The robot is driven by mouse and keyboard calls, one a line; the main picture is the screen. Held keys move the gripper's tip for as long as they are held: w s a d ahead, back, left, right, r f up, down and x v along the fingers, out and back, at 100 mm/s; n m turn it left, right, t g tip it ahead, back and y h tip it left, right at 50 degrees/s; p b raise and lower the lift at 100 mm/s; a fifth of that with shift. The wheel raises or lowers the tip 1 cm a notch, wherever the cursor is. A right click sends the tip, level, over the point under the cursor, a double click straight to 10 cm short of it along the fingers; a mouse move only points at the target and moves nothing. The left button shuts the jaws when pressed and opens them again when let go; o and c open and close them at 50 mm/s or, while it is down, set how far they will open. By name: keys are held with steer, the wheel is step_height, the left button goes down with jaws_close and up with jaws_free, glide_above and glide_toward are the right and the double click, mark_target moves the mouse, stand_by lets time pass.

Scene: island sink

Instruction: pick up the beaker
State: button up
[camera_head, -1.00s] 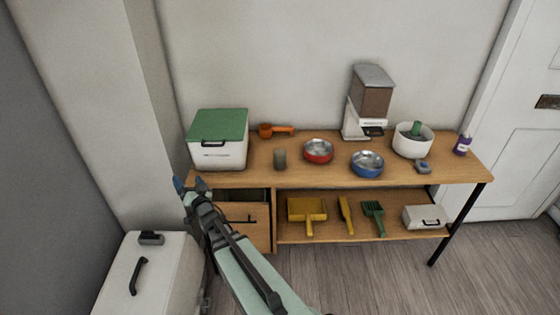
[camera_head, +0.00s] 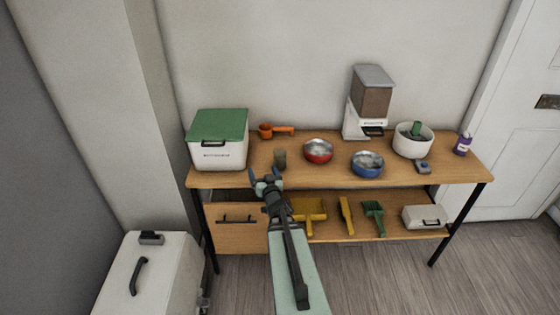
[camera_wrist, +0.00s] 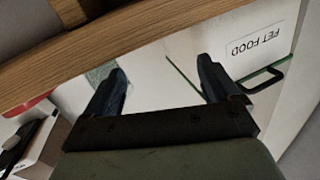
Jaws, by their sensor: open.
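In the wrist view my gripper (camera_wrist: 160,70) shows both fingers apart. A greenish, see-through patch, likely the beaker (camera_wrist: 101,72), shows beside the left finger, partly hidden by it.
A white box with a green lid (camera_head: 218,140) stands left, an orange scoop (camera_head: 275,131) behind, a red bowl (camera_head: 318,151) and blue bowl (camera_head: 367,164) right. The table edge (camera_wrist: 120,45) crosses the wrist view. A yellow dustpan (camera_head: 312,209) lies on the lower shelf.

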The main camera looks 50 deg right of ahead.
steer(key=g+h, duration=0.1)
glide_toward(281, 164)
steer(key=x, duration=0.3)
steer(key=shift+w+d+f, duration=0.1)
steer(key=shift+w+d, duration=0.1)
steer(key=shift+w, duration=0.15)
steer(key=shift+x, duration=3.7)
steer(key=shift+s+d, duration=0.1)
steer(key=shift+c, duration=0.4)
steer(key=c, duration=1.1)
steer(key=shift+r, duration=0.2)
step_height(281, 164, up, 17)
steer(key=shift+r, duration=0.25)
